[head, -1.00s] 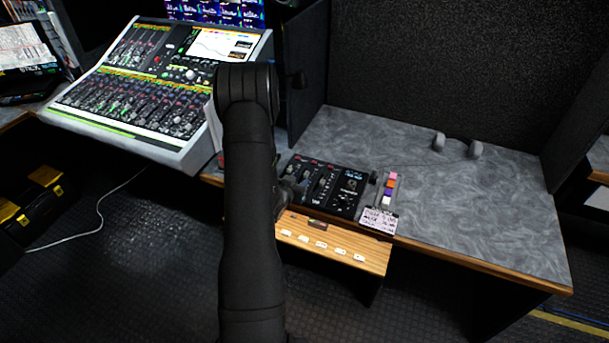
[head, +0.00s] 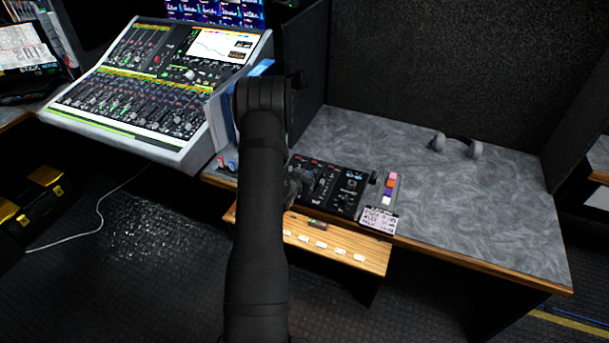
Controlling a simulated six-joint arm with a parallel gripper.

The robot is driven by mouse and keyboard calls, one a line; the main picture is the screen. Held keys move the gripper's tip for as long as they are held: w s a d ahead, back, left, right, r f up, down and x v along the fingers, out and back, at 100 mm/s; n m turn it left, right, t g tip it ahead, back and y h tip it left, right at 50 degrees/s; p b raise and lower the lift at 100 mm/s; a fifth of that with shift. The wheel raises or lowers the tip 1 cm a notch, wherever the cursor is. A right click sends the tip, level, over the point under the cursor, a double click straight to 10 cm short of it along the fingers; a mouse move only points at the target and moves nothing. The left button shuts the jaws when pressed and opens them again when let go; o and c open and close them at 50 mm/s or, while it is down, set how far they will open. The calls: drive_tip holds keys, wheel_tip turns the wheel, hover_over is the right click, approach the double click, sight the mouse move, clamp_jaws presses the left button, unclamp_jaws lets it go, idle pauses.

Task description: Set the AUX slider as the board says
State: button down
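A small black panel with several sliders (head: 318,178) sits at the front left of the grey desk. Its labels are too small to read, so I cannot tell which slider is AUX or where it stands. A small white board with handwriting (head: 379,220) stands at the desk's front edge, right of the panel; its words are not legible. My arm rises in front of the panel's left side and hides part of it. A dark grey part of my gripper (head: 297,184) shows beside the arm, over the panel's left end. Its fingers are not clear.
A large mixing console (head: 150,125) stands at the left. A wooden shelf with white tags (head: 335,252) juts out below the panel. A coloured strip (head: 390,186) lies right of the panel. Headphones (head: 456,146) rest farther back. The desk's right side is clear.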

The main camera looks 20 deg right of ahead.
drive_tip(key=shift+s+a, duration=0.65)
drive_tip(key=c, duration=1.4)
unclamp_jaws()
drive_tip(key=v, duration=1.7)
drive_tip(key=shift+s+r, duration=0.1)
drive_tip(key=x, duration=1.7)
drive_tip(key=shift+w+d, duration=0.15)
drive_tip(key=shift+w, duration=0.05)
drive_tip(key=shift+w+d, duration=0.3)
